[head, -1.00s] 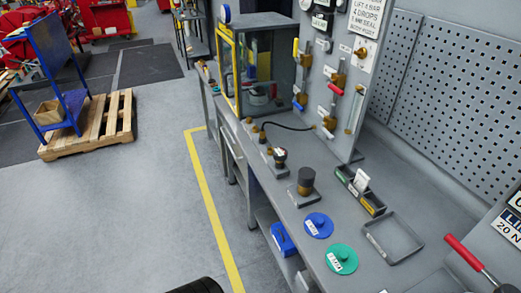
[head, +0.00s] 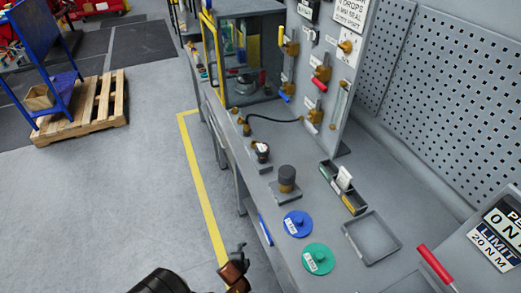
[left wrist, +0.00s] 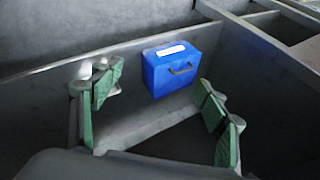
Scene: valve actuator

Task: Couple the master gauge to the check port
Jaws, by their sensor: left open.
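A small dark gauge-like part with a pale face (head: 262,150) stands on the bench on a small plate. I cannot tell if it is the master gauge. Brass fittings (head: 243,120) with a black hose (head: 275,119) sit behind it; which one is the check port is unclear. A blue case with a handle and white label (left wrist: 172,68) stands under the bench; its edge shows in the head view (head: 264,229). My left gripper (head: 238,262) is in front of the bench edge; its green-padded fingers (left wrist: 162,100) are open and empty, apart from the case. My right gripper is out of view.
A dark cylinder on a plate (head: 287,180), blue disc (head: 297,223), green disc (head: 318,259), divided bin (head: 343,188) and empty grey tray (head: 372,238) occupy the bench. A valve panel (head: 325,60) and glazed cabinet (head: 245,60) stand behind.

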